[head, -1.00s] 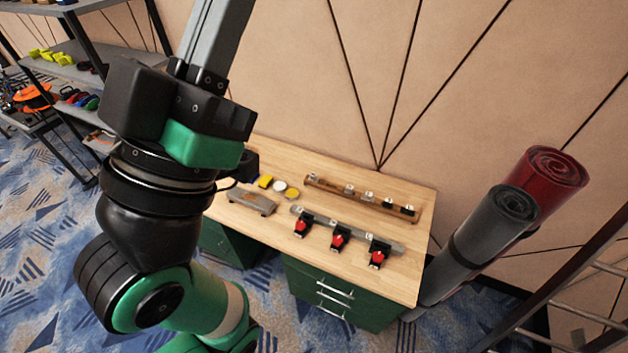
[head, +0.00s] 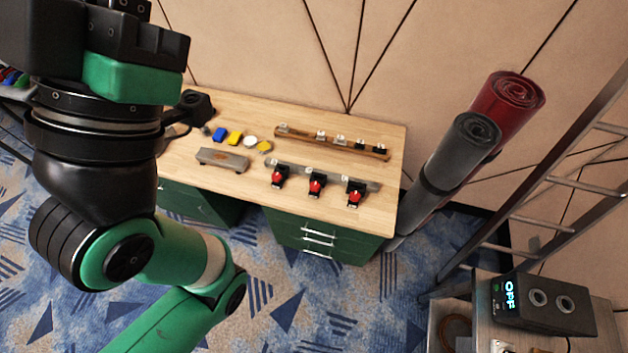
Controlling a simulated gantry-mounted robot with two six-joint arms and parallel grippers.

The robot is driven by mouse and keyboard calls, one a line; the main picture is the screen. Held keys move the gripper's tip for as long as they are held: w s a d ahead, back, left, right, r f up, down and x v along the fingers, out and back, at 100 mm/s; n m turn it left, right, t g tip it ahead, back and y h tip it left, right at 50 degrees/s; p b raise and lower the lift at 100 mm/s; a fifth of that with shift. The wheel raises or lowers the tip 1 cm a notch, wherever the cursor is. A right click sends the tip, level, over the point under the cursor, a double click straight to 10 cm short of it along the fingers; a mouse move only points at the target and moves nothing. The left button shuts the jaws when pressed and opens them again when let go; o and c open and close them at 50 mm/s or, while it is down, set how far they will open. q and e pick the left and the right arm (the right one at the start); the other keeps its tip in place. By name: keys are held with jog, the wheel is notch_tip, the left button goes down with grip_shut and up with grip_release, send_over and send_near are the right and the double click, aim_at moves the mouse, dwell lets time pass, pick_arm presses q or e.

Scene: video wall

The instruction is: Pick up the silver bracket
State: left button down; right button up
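I cannot single out the silver bracket for certain at this size. On the wooden workbench (head: 240,105), several small silver-white pieces (head: 320,136) sit along a brown wooden rail (head: 298,138) at the back, with dark pieces at its right end. In front of it lies a grey metal rail (head: 328,177) with three black-and-red clamp-like parts (head: 315,184) along its front. A low grey block (head: 222,159) lies left of that rail. One of my arms fills the left side of the view. Neither gripper shows.
Blue, yellow and white small items (head: 235,138) lie on the bench's back left, near a black device (head: 196,106). Green drawers (head: 318,238) are below. Grey (head: 470,140) and red (head: 515,95) rolls lean right of the bench. A black box reading "OFF" (head: 540,304) stands lower right.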

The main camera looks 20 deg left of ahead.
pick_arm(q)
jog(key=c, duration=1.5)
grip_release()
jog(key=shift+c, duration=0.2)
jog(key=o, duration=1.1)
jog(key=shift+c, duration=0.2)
